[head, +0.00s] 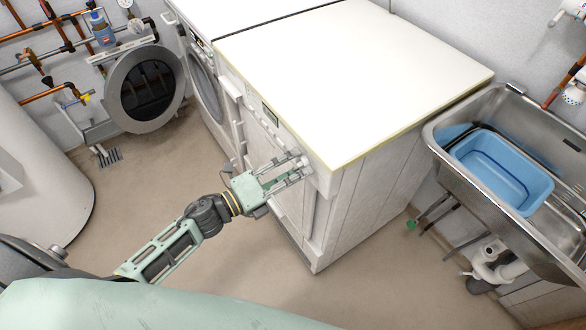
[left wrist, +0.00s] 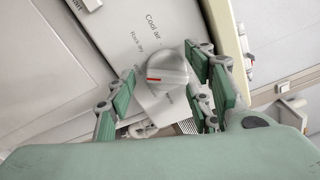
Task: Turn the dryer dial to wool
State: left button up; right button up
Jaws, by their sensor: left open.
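The dryer (head: 262,115) is the white machine with the white top in the middle of the head view. Its dial (left wrist: 168,68) is a round grey-white knob with a red mark, seen in the left wrist view. The mark points left in that picture. The labels "Cool air" and "Rack dry" are readable beside it; other labels are hidden or too small to read. My left gripper (head: 290,172) is at the panel's right end. In the left wrist view its open green fingers (left wrist: 165,95) stand on both sides of the dial; contact cannot be told. My right gripper is not in view.
A second white machine with an open round door (head: 146,88) stands to the left. A steel sink (head: 480,115) with a blue tub (head: 503,170) is at the right. A white tank (head: 35,170) stands at far left. The floor (head: 150,200) between is mostly clear.

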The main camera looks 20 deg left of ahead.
pick_arm(q)
jog(key=shift+a, duration=0.1)
jog(key=v, duration=1.2)
